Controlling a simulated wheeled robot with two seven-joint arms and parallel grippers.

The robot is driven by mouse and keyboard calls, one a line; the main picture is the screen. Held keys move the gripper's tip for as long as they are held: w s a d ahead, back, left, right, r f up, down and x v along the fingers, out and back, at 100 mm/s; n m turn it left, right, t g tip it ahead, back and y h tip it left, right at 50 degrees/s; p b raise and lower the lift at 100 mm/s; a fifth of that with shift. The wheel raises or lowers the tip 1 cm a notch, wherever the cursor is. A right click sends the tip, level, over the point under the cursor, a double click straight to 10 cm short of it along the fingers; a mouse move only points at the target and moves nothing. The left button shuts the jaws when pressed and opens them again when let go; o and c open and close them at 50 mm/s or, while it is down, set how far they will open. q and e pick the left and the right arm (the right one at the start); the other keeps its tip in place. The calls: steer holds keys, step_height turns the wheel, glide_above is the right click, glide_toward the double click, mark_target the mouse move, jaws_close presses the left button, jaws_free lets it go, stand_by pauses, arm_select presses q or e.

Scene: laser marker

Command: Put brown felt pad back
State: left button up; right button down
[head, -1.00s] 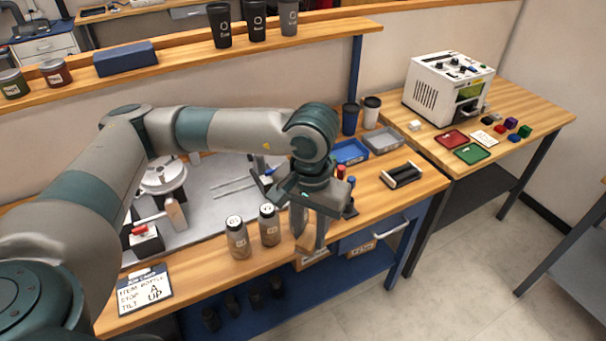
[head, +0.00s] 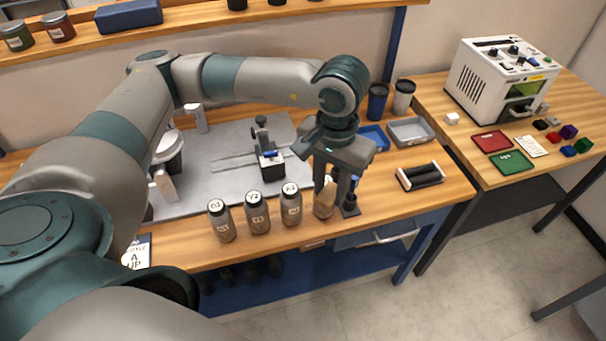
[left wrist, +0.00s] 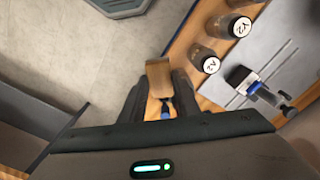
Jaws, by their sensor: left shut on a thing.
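The tan-brown felt pad (head: 324,203) is between the fingers of my left gripper (head: 327,190), which is shut on it. The pad hangs upright near the table's front edge, just right of the row of labelled bottles. In the left wrist view the brown pad (left wrist: 158,75) sticks out past the dark fingers. I cannot tell whether its lower end touches the table. My right gripper is not in view.
Three labelled bottles, the closest (head: 291,206), stand left of the pad. A small dark tool stand (head: 350,207) is close on its right. A black roller tray (head: 420,177) and grey tray (head: 411,131) lie farther right. The laser marker (head: 503,82) is on the side table.

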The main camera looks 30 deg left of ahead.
arm_select(q)
steer(key=n, duration=0.1)
steer(key=w+a+n, duration=0.1)
steer(key=n, duration=0.1)
steer(key=shift+w+r, duration=0.15)
steer(key=shift+w, duration=0.15)
steer(key=w+a+n, duration=0.1)
steer(key=n, duration=0.3)
steer(key=w+a+n, duration=0.2)
steer(key=n, duration=0.2)
steer(key=w+a+n, duration=0.1)
steer(key=w+n, duration=0.1)
steer(key=n, duration=0.3)
steer(key=shift+w+a+r, duration=0.2)
steer(key=shift+a+r, duration=0.05)
steer(key=shift+r, duration=0.05)
steer(key=w+a+n, duration=0.5)
steer(key=a+n, duration=0.3)
steer(key=n, duration=0.9)
step_height(320, 180, down, 6)
steer(key=w+a+n, duration=0.1)
steer(key=a+n, duration=0.1)
steer(key=n, duration=0.2)
steer(key=shift+a+f, duration=0.15)
steer(key=shift+f, duration=0.05)
